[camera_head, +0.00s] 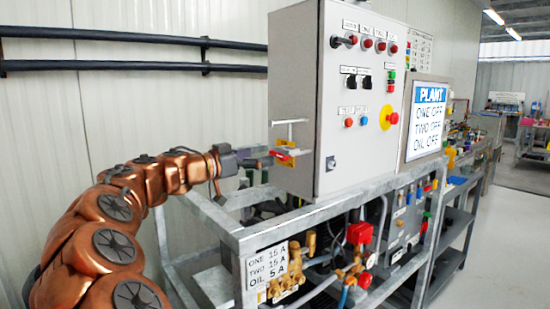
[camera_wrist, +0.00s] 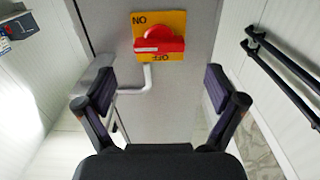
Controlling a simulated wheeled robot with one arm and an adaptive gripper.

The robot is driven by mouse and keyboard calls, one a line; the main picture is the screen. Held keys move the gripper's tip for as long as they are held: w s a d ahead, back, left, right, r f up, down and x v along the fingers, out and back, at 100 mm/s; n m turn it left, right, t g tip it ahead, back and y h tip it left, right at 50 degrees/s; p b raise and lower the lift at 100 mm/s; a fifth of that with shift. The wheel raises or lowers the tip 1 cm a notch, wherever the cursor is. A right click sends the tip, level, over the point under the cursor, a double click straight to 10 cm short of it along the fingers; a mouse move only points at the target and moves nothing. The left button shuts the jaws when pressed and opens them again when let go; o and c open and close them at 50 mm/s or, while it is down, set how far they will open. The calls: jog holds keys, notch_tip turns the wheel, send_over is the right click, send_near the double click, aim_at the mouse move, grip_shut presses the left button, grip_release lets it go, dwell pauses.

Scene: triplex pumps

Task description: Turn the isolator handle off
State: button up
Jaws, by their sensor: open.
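The red isolator handle (camera_head: 281,154) sits on the left side of the grey control cabinet. In the wrist view the handle (camera_wrist: 160,46) lies crosswise on its yellow plate (camera_wrist: 177,20), with a pale mark toward its left end. ON and OFF print on the plate appears upside down: ON at the upper left, OFF below the handle. My gripper (camera_wrist: 154,89) is open and empty, its two dark pads apart, with the handle ahead between and beyond them. In the head view my gripper (camera_head: 258,158) is just left of the handle; contact is not clear.
A grey bent bar (camera_wrist: 147,82) sticks out close to the handle; in the head view this bar (camera_head: 290,122) is above it. The cabinet (camera_head: 296,70) stands on a metal frame (camera_head: 285,222). Dark rails (camera_head: 130,67) run along the left wall. A plant screen (camera_head: 427,120) reads ONE OFF, TWO OFF, OIL OFF.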

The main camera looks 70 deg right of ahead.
aim_at(276, 154)
jog(key=shift+p+x, duration=0.3)
jog(key=shift+x, duration=2.65)
jog(key=shift+c, duration=0.4)
jog(key=shift+s, duration=0.1)
jog(key=c, duration=1.1)
jog(key=shift+o, duration=0.2)
